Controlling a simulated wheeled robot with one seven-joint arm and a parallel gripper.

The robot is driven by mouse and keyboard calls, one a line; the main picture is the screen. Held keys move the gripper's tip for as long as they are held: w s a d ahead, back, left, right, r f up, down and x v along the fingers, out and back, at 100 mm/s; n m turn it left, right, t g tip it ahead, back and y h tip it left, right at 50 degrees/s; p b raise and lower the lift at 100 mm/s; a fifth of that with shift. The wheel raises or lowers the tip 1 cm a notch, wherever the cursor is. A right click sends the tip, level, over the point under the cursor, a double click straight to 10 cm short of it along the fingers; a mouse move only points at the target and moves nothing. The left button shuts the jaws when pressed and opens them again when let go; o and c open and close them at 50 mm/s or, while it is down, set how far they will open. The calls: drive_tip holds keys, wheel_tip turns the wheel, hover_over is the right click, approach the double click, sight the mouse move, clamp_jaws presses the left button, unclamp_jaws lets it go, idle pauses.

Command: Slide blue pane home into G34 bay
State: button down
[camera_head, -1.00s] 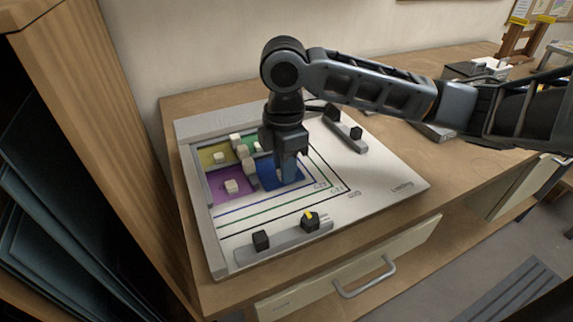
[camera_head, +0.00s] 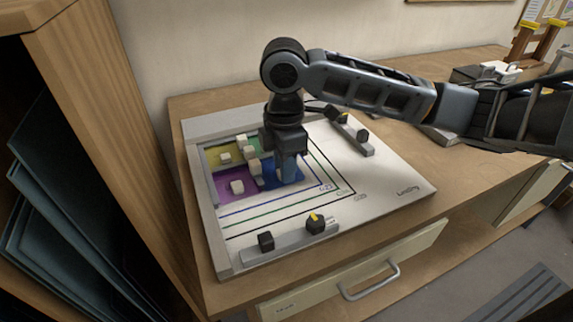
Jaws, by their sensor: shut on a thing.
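The blue pane (camera_head: 267,182) lies flat on the white board, at the right of the purple pane (camera_head: 222,188). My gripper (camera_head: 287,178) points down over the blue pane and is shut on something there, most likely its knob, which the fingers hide. A yellow pane (camera_head: 213,157) and a green pane (camera_head: 254,143) lie behind, each with pale blocks on or beside it. The board (camera_head: 390,190) carries nested blue, green and black outlines with small labels. The label text is too small to read surely, so I cannot tell which outline is G34.
A grey rail with a black knob (camera_head: 266,241) and a yellow-marked dial (camera_head: 316,223) runs along the board's front. Another rail with black knobs (camera_head: 362,135) is at the back right. A wooden cabinet side (camera_head: 110,130) stands close on the left. The board's right part is clear.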

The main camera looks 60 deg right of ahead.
drive_tip(key=shift+w, duration=0.2)
idle(0.7)
drive_tip(key=c, duration=0.9)
unclamp_jaws()
drive_tip(key=shift+r, duration=0.1)
drive_tip(key=shift+r+p, duration=2.95)
drive_tip(key=shift+r, duration=0.5)
